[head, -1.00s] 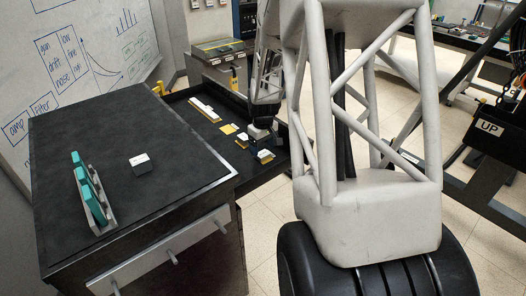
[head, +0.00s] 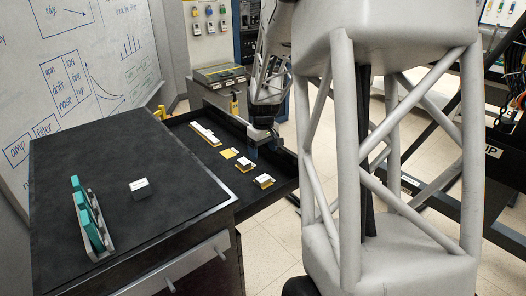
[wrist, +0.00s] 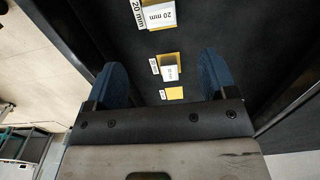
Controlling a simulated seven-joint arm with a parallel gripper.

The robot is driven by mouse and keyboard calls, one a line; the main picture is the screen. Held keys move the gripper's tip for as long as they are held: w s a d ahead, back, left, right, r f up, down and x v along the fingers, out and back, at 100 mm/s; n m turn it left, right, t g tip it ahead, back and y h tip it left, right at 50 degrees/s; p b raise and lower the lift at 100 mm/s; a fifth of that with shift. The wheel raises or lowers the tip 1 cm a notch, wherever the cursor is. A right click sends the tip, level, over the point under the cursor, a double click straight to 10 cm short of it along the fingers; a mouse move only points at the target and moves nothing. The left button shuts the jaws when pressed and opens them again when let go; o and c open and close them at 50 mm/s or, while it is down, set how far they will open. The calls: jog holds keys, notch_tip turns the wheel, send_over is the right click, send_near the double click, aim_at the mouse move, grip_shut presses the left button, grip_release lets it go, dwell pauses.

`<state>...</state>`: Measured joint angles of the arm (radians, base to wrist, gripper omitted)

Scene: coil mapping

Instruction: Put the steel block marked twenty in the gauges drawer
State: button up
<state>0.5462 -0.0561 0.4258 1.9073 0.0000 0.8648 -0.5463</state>
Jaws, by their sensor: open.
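A steel block (wrist: 168,14) whose face reads 20 mm lies on a yellow patch in the open drawer (head: 282,190), beside a label plate also reading 20 mm. In the head view this block (head: 264,181) is the one nearest the drawer's front. A second block (wrist: 170,72) sits on the adjacent yellow patch and also shows in the head view (head: 245,165); its marking is too small to read surely. My gripper (wrist: 163,62) is open and empty above the drawer, its blue fingers apart. In the head view my gripper (head: 268,148) is behind the blocks, not touching them.
A yellow patch (head: 227,153) is bare, and a long white bar (head: 206,134) lies further back in the drawer. On the black cabinet top (head: 120,240) stand a dark block with a white top (head: 139,188) and a rack with teal pieces (head: 92,220).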

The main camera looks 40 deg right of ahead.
dwell(0.4)
jog(key=s+a+r+t, duration=0.1)
jog(key=s+a+r, duration=0.4)
jog(key=a, duration=0.5)
jog(key=s+a+r, duration=0.4)
jog(key=a+r, duration=0.2)
jog(key=a, duration=0.4)
jog(key=s+a+r+t, duration=0.1)
jog(key=s+a, duration=1.2)
jog(key=s, duration=0.4)
jog(key=shift+s+a+r+t, duration=0.25)
jog(key=shift+a+t, duration=0.05)
